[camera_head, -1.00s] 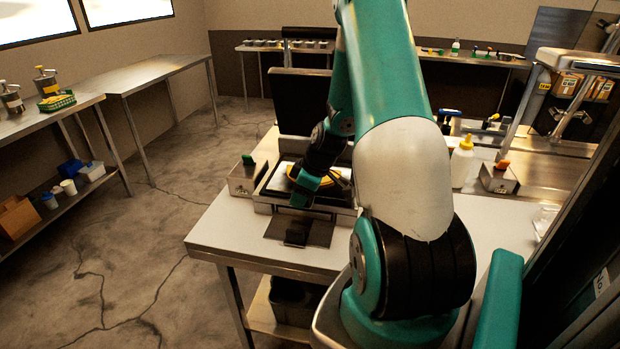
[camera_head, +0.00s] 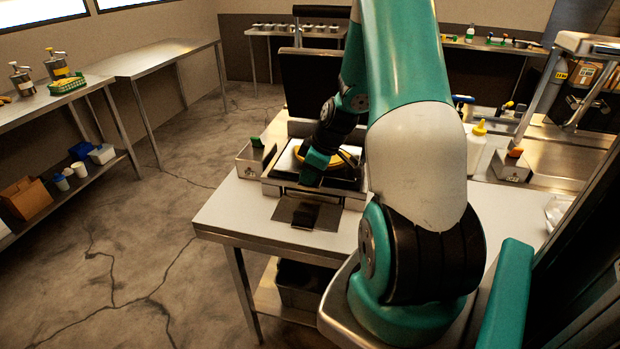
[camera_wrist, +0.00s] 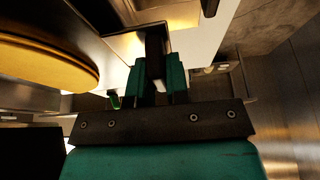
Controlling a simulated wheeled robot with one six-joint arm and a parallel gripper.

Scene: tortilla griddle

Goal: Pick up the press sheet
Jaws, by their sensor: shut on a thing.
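The press sheet looks like a thin dark square (camera_head: 318,214) with a black tab, at the front of the press on the steel table. My gripper (camera_head: 311,178) points down at the front left of the press, just behind the sheet in the head view. In the wrist view, my gripper's teal fingers (camera_wrist: 162,80) are closed on a black tab-like piece (camera_wrist: 155,48), which I take to be the sheet's tab. The arm hides part of the press. I cannot tell whether the sheet is raised off the surface.
The press's dark lid (camera_head: 308,82) stands upright behind. A yellow round thing (camera_wrist: 45,65) is close beside my gripper. A steel box (camera_head: 252,162) stands left of the press; a yellow-capped bottle (camera_head: 476,150) and another box (camera_head: 511,166) stand right. The table's front left is clear.

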